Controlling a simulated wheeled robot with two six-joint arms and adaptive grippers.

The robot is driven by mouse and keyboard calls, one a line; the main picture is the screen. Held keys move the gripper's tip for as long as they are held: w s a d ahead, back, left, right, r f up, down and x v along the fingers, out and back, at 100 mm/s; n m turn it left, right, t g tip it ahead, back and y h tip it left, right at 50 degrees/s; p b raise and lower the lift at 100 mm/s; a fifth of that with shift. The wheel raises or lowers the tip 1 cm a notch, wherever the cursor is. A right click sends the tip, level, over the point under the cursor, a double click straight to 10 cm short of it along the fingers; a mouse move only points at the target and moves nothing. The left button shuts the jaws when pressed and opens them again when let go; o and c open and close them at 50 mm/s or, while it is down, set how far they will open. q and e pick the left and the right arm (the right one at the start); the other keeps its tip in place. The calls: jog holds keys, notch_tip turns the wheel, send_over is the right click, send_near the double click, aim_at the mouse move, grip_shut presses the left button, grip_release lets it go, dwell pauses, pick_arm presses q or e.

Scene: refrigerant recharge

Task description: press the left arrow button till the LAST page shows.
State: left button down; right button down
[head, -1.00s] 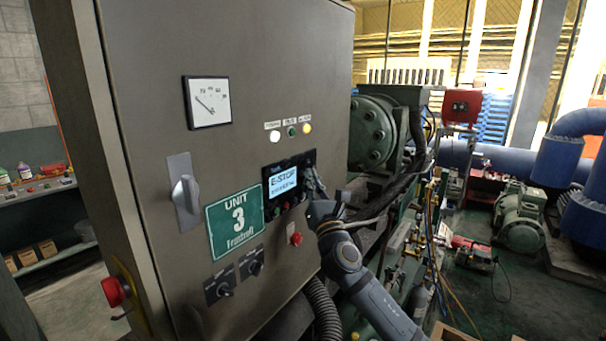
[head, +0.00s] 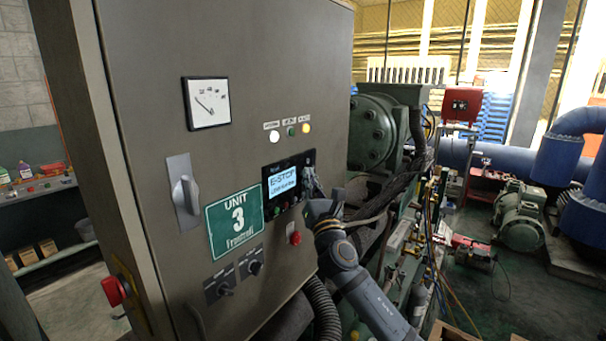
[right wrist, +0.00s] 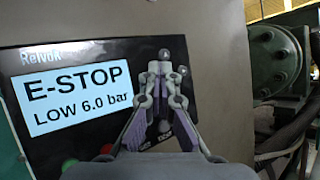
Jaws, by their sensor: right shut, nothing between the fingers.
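The controller panel (head: 289,181) is on the grey cabinet door; its lit display (head: 282,184) reads "E-STOP" and, in the right wrist view (right wrist: 78,97), "E-STOP LOW 6.0 bar". My right gripper (head: 308,170) is shut and empty in front of the panel's key area, right of the display. In the right wrist view its fingertips (right wrist: 160,70) are over the keys. An up arrow button (right wrist: 165,54) shows above them and a right arrow button (right wrist: 183,71) beside them. The left arrow button is hidden behind the fingers. I cannot tell whether they touch it. My left gripper is out of view.
A red button (head: 295,238) and two black rotary switches (head: 219,287) are below the panel. Indicator lamps (head: 291,131) are above it. A door handle (head: 184,195) and a green Unit 3 sign (head: 234,222) are to the left. Machinery and hoses crowd the right.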

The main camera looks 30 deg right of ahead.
jog(key=shift+s+d, duration=0.2)
jog(key=shift+s, duration=0.55)
jog(key=s+b, duration=0.1)
jog(key=s+d+b, duration=0.1)
jog(key=s, duration=0.1)
jog(key=s+d+b, duration=0.1)
jog(key=shift+s, duration=0.3)
dwell(0.7)
